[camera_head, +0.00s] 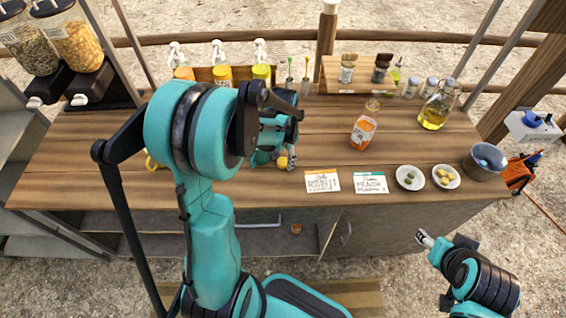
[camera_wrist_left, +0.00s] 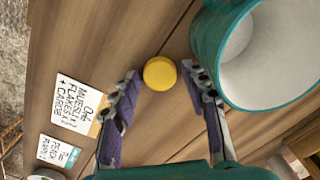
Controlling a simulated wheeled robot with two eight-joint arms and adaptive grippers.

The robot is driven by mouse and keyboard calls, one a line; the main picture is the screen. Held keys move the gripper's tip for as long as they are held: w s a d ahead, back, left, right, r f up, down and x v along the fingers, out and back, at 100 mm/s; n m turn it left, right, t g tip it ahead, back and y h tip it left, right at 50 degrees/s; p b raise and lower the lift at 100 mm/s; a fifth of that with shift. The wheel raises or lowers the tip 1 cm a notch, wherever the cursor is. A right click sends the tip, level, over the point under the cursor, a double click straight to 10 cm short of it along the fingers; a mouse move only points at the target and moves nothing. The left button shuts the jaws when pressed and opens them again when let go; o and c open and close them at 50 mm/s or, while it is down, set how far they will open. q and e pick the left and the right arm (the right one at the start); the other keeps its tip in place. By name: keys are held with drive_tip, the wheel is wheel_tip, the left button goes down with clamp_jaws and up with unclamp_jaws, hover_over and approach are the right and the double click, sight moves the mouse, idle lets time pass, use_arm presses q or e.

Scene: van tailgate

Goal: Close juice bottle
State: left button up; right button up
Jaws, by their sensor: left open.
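The juice bottle (camera_head: 363,132), clear with orange juice, stands upright on the counter right of my left gripper (camera_head: 284,150). I see no cap on its neck. A round yellow cap-like piece (camera_wrist_left: 160,73) lies on the counter; it also shows in the head view (camera_head: 282,162). In the left wrist view my left gripper is open, its two fingers apart on either side of the yellow piece, not visibly touching it. My right gripper (camera_head: 424,238) is low at the right, off the counter's front edge; its jaw state is unclear.
A teal cup with white inside (camera_wrist_left: 262,55) is close to the left gripper's finger. Two cards (camera_head: 322,181) (camera_head: 371,183), two small bowls (camera_head: 410,178) (camera_head: 446,176) and a grey pot (camera_head: 484,162) line the front. An oil bottle (camera_head: 437,107) stands right. The counter around the juice bottle is clear.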

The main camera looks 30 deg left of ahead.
sight(285, 162)
use_arm(q)
drive_tip(key=c, duration=0.5)
drive_tip(key=shift+o, duration=0.2)
drive_tip(key=shift+r+p, duration=0.3)
drive_tip(key=shift+r, duration=0.25)
drive_tip(key=r, duration=0.1)
drive_tip(key=r+p, duration=0.1)
drive_tip(key=r, duration=0.1)
drive_tip(key=shift+w+d+r+p, duration=0.1)
drive_tip(key=shift+d+r+p, duration=0.15)
drive_tip(key=shift+r+p, duration=0.15)
drive_tip(key=w+d+r+p, duration=0.3)
drive_tip(key=d+r, duration=0.3)
drive_tip(key=d, duration=0.4)
drive_tip(key=shift+w+d, duration=0.2)
drive_tip(key=shift+w, duration=0.4)
drive_tip(key=shift+r, duration=0.1)
